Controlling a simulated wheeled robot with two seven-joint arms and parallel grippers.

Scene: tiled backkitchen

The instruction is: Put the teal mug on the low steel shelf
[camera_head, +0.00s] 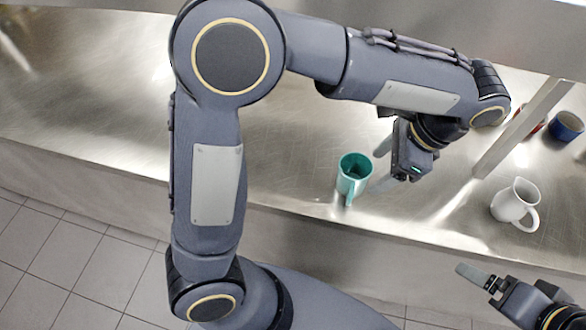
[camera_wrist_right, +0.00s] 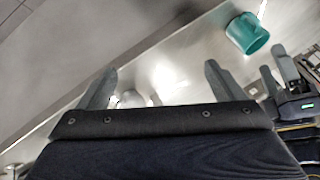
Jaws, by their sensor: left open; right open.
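The teal mug (camera_head: 355,166) stands upright on a brushed steel surface (camera_head: 290,150), near its front edge, with its handle toward that edge. My left gripper (camera_head: 377,167) is open just right of the mug, its fingers pointing toward it. The mug (camera_wrist_right: 245,34) also shows in the right wrist view, apart from the left gripper's fingers (camera_wrist_right: 277,78). My right gripper (camera_head: 473,277) is open and empty at the lower right, in front of the edge. Its two spread fingers (camera_wrist_right: 160,85) show in its wrist view. I cannot tell which steel surface is the low shelf.
A blue cup (camera_head: 566,127) and a partly hidden red one (camera_head: 538,128) are farther back. The steel left of the mug looks clear.

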